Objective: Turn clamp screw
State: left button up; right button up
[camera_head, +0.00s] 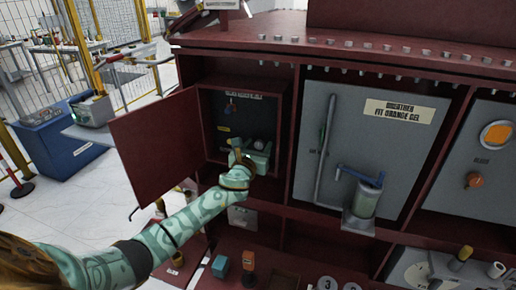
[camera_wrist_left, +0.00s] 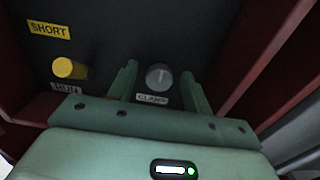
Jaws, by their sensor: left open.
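The clamp screw (camera_wrist_left: 159,77) is a round grey knob with a slot, set in a dark panel above a "CLAMP" label (camera_wrist_left: 152,98). In the head view it shows as a small light knob (camera_head: 259,145) inside the open compartment. My left gripper (camera_wrist_left: 160,85) is open, with one finger on each side of the knob; I cannot tell whether either finger touches it. In the head view my left gripper (camera_head: 252,158) reaches into the compartment from below and hides part of the panel. My right gripper is not in view.
A yellow knob (camera_wrist_left: 70,68) and a yellow "SHORT" label (camera_wrist_left: 48,30) are left of the clamp screw. The compartment door (camera_head: 158,145) stands open to the left. Red walls enclose the compartment. A grey panel with a blue-handled cylinder (camera_head: 364,198) stands to the right.

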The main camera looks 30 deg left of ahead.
pick_arm(q)
jog(key=shift+c, duration=0.2)
jog(key=c, duration=0.9)
jog(key=shift+n, duration=0.3)
jog(key=n, duration=0.5)
jog(key=shift+a+n, duration=0.1)
jog(key=shift+n, duration=0.2)
jog(key=n, duration=0.6)
jog(key=shift+f+n, duration=0.1)
jog(key=shift+n, duration=0.2)
jog(key=n, duration=0.6)
jog(key=shift+p, duration=0.35)
jog(key=n+p, duration=0.1)
jog(key=n, duration=0.5)
jog(key=shift+f+p, duration=0.15)
jog(key=shift+p, duration=0.15)
jog(key=shift+n, duration=0.4)
